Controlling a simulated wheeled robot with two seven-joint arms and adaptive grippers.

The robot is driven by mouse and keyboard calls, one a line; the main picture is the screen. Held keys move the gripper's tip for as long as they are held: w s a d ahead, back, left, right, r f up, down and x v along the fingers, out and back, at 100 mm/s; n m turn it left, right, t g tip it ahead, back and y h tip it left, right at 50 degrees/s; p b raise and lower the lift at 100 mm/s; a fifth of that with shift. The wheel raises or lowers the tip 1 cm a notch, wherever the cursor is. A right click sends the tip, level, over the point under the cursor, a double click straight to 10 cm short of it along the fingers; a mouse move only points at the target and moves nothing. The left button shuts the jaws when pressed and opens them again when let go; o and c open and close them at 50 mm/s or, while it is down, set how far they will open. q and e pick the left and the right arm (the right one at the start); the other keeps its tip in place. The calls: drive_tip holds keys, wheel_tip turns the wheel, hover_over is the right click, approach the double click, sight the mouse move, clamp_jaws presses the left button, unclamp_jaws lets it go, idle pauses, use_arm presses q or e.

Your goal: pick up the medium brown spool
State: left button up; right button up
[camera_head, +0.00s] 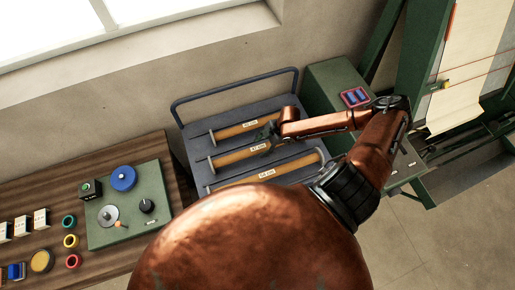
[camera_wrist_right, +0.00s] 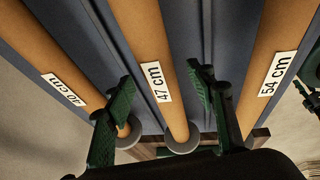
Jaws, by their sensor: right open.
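The medium brown spool (camera_head: 234,157) is the middle one of three on a dark blue-grey cart. In the right wrist view, the spool (camera_wrist_right: 150,35) carries a "47 cm" label and has a grey round end. My right gripper (camera_head: 268,133) is over the cart, beside the medium spool's label in the head view. In the right wrist view, the gripper (camera_wrist_right: 160,82) is open, with its green fingers to either side of the medium spool and nothing held. Contact with the spool cannot be told.
The shorter "40 cm" spool (camera_wrist_right: 48,50) and longer "54 cm" spool (camera_wrist_right: 282,45) lie close on either side. The cart (camera_head: 205,170) has a raised handle rail. A wooden table (camera_head: 150,150) stands left; a green cabinet (camera_head: 325,75) stands right.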

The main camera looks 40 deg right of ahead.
sight(259, 148)
drive_tip(key=x, duration=0.2)
drive_tip(key=shift+w+a+f, duration=0.2)
drive_tip(key=shift+a, duration=0.1)
drive_tip(key=shift+w+a+f, duration=0.1)
drive_tip(key=shift+a+f, duration=0.05)
drive_tip(key=shift+f, duration=0.45)
drive_tip(key=c, duration=1.2)
use_arm(q)
drive_tip(key=shift+w+r, duration=0.2)
drive_tip(key=shift+w, duration=0.25)
drive_tip(key=shift+w+r, duration=0.2)
drive_tip(key=shift+w, duration=0.25)
use_arm(e)
clamp_jaws()
